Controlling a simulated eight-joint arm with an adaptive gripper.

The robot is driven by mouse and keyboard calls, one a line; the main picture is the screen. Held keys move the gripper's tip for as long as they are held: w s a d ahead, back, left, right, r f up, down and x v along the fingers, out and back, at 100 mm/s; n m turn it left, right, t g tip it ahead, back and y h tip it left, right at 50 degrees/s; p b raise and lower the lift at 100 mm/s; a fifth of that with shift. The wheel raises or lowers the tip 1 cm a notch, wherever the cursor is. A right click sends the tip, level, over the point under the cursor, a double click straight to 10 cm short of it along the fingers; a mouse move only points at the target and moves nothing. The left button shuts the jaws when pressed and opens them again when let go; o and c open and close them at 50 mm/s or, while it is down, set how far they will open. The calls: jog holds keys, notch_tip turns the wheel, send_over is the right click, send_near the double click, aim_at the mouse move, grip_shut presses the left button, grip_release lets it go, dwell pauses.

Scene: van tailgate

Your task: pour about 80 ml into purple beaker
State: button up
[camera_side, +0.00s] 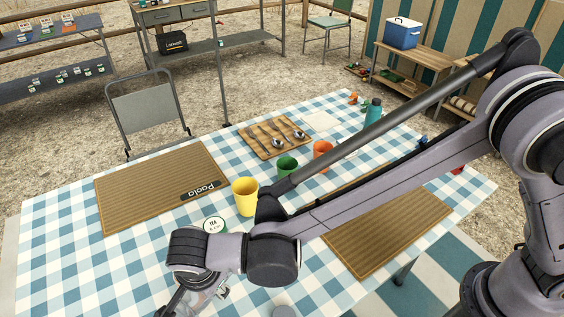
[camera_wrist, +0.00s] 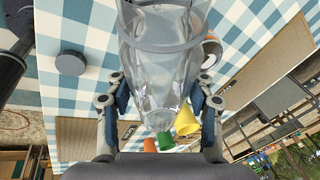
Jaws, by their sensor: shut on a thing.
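My gripper (camera_wrist: 160,96) is shut on a clear glass vessel (camera_wrist: 160,60), with one finger on each side of it in the wrist view. In the side view the gripper is at the lower left edge of the picture, and only part of the clear vessel (camera_side: 202,299) shows below my wrist. I cannot tell how much liquid the vessel holds. I see no purple beaker in either view; my arm covers part of the table. A yellow cup (camera_side: 245,196), a green cup (camera_side: 287,167) and an orange cup (camera_side: 323,152) stand in a row beyond my forearm.
A tin marked TEA (camera_side: 214,224) stands near my wrist. A grey round object (camera_side: 283,312) is at the bottom edge. A brown mat (camera_side: 150,185) lies left, a wooden tray with cutlery (camera_side: 264,143) farther back, and a teal bottle (camera_side: 373,112) behind. The checked cloth at lower left is clear.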

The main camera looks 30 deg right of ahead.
jog(key=shift+s+a+f+t+h, duration=0.1)
jog(key=shift+s+a+t+h, duration=0.1)
jog(key=shift+t+h, duration=0.55)
dwell(1.6)
jog(key=shift+a, duration=0.15)
dwell(0.4)
jog(key=shift+p, duration=0.4)
dwell(3.8)
jog(key=shift+w+d+g, duration=0.1)
jog(key=shift+d+g, duration=0.2)
jog(key=shift+g, duration=0.05)
jog(key=shift+w+d+r+g+y, duration=0.1)
jog(key=shift+d+g+y, duration=0.15)
jog(key=shift+y, duration=0.3)
jog(key=shift+w+d+r+g+y, duration=0.1)
jog(key=shift+g+y, duration=0.25)
jog(key=shift+y, duration=0.15)
jog(key=shift+w+d+g+y, duration=0.1)
jog(key=shift+g+y, duration=0.2)
jog(key=shift+y, duration=0.4)
